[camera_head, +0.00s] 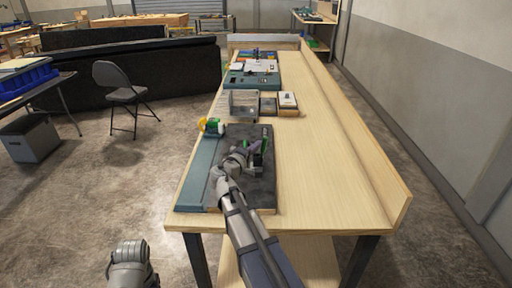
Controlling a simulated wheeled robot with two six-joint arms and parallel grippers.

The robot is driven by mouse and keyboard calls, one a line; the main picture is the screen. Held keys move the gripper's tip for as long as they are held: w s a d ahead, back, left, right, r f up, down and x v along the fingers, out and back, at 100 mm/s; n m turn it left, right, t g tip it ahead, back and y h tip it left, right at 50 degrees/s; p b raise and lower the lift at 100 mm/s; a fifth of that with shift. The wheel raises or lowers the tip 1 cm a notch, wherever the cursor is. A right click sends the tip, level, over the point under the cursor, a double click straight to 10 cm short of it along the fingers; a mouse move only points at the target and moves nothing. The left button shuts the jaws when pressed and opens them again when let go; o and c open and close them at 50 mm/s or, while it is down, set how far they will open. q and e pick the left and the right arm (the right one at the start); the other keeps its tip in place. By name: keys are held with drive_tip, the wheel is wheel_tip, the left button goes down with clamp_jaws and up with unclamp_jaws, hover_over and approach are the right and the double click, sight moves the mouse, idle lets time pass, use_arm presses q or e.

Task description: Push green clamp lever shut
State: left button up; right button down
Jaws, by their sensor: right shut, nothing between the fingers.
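The green clamp lever (257,159) shows in the head view as a small green part on the dark board (232,194). My right gripper (258,146) reaches over the board from the front and is shut and empty. Its fingertips are beside the green part; I cannot tell whether they touch it. My right arm and wrist hide much of the clamp, so the lever's angle cannot be told. Of my left arm only a grey part shows at the bottom left; its gripper is not in view.
A yellow and green item (211,125) stands at the board's far left corner. Behind it are a clear box (243,103), small boxes (288,100) and a teal tray (250,80). The wooden table (325,170) is clear to the right, up to its raised edge.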

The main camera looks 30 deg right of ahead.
drive_tip(key=shift+s+d+r+p, duration=0.15)
drive_tip(key=shift+p, duration=0.15)
drive_tip(key=shift+d+m, duration=0.1)
drive_tip(key=shift+m, duration=0.3)
drive_tip(key=shift+s+d+r+m+y+p, duration=0.2)
drive_tip(key=shift+s+d+m+y+p, duration=0.4)
drive_tip(key=shift+p, duration=0.55)
drive_tip(key=s+d+f+m+y, duration=0.2)
drive_tip(key=d+f+m+y, duration=0.2)
drive_tip(key=d+m, duration=0.1)
drive_tip(key=shift+s+m+t+p, duration=0.3)
drive_tip(key=shift+s+m+p, duration=0.1)
drive_tip(key=shift+p, duration=0.05)
drive_tip(key=shift+d, duration=0.15)
drive_tip(key=shift+s+r, duration=0.1)
drive_tip(key=shift+r, duration=0.05)
